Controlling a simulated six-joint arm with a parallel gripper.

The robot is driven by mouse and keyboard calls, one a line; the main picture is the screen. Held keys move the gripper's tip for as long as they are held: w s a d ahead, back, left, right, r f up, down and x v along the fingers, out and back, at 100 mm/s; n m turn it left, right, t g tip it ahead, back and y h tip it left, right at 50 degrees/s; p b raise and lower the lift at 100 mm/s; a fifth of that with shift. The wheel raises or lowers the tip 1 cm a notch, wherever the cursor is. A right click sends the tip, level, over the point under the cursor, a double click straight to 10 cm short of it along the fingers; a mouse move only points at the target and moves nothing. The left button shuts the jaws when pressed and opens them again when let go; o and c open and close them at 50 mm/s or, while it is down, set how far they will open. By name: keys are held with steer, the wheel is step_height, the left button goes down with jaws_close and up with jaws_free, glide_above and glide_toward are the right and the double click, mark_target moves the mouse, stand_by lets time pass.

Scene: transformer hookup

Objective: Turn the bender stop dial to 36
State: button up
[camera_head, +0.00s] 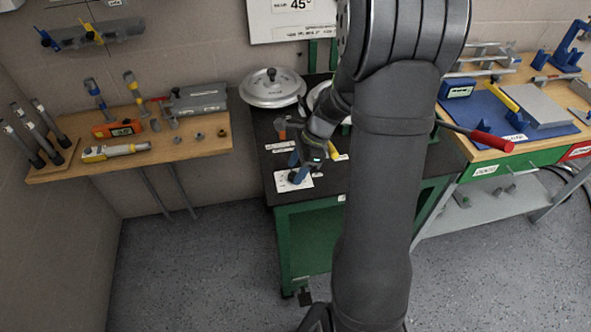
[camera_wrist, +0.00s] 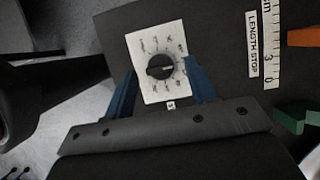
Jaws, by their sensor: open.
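The bender stop dial is a round black knob (camera_wrist: 161,67) on a white scale plate (camera_wrist: 148,43) with marks around it, seen in the wrist view. A light pointer line on the knob points to the right in that view. The scale numbers are too small to read. My gripper (camera_wrist: 160,84) is open, with one blue finger on each side of the knob and a gap to it on both sides. In the head view my gripper (camera_head: 302,166) is above the white plate (camera_head: 294,181) at the bench's front left corner. The knob is hidden there.
A label reading "LENGTH STOP" (camera_wrist: 252,43) and a ruler strip (camera_wrist: 270,45) lie beside the plate. An orange part (camera_wrist: 303,37) and a green part (camera_wrist: 297,117) are at the right of the wrist view. A red-handled lever (camera_head: 490,138) sticks out over the right bench.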

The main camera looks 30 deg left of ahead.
steer(key=shift+s+a+f, duration=0.15)
steer(key=shift+s+f, duration=0.05)
steer(key=shift+f, duration=0.4)
steer(key=c, duration=1)
steer(key=shift+o, duration=0.2)
steer(key=shift+n, duration=0.4)
steer(key=n+h, duration=0.1)
steer(key=n, duration=0.1)
steer(key=n+g+h, duration=0.1)
steer(key=n, duration=0.1)
steer(key=shift+w+a+n, duration=0.15)
steer(key=shift+n, duration=0.25)
steer(key=n+h, duration=0.1)
steer(key=n, duration=0.2)
steer(key=n+h, duration=0.1)
steer(key=n, duration=0.2)
steer(key=shift+a, duration=0.15)
